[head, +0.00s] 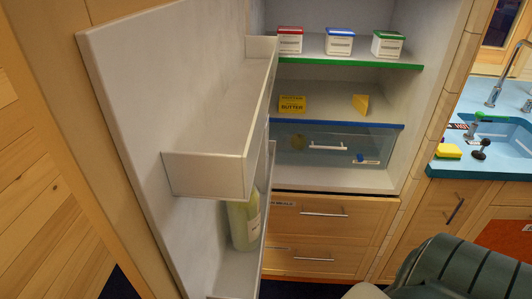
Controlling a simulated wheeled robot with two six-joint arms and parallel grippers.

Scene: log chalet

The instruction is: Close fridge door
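The fridge door (130,110) stands wide open on the left in the head view, its inner side with white shelf bins facing me. A pale green bottle (243,222) stands in a lower door bin. The fridge interior (345,182) is exposed at the centre, with shelves and a clear blue-edged drawer (335,142). Neither gripper shows in the head view. A dark green and grey rounded part at the bottom right seems to be my own arm.
Tubs (338,43), butter (292,104) and a cheese wedge (360,104) sit on the fridge shelves. Wooden drawers (325,235) are below. A blue counter (450,165) with a sink and a yellow sponge (448,151) is at the right. A wooden wall is at the left.

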